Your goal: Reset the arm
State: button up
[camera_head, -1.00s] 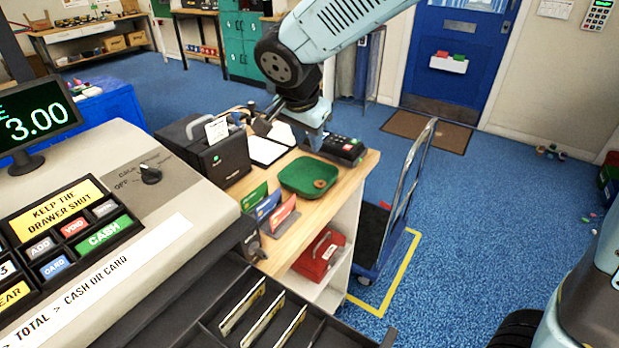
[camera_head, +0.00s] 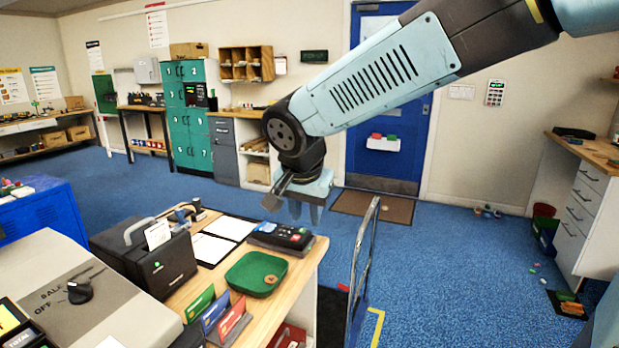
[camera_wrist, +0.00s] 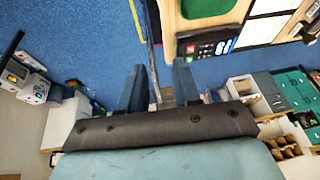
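My arm reaches in from the upper right of the head view. My gripper (camera_head: 306,213) hangs at its end, fingers pointing down, above and just beyond the card reader (camera_head: 281,236) on the wooden counter. In the wrist view my gripper (camera_wrist: 160,66) shows two blue-grey fingers apart with nothing between them. The card reader also shows in the wrist view (camera_wrist: 207,46), to the right of the fingers.
The counter (camera_head: 207,284) holds a green tray (camera_head: 256,273), a black printer box (camera_head: 146,257) and several upright cards. A blue door (camera_head: 384,110) and brown mat (camera_head: 372,206) lie beyond.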

jog(key=s+d+r+n, duration=0.1)
jog(key=s+d, duration=0.3)
jog(key=d, duration=0.4)
jog(key=s+d+r+n, duration=0.1)
jog(key=s+d, duration=0.3)
jog(key=d, duration=0.4)
jog(key=s+d+r+n+t, duration=0.1)
jog(key=s+d+n, duration=0.1)
jog(key=s+d, duration=0.3)
jog(key=d, duration=0.4)
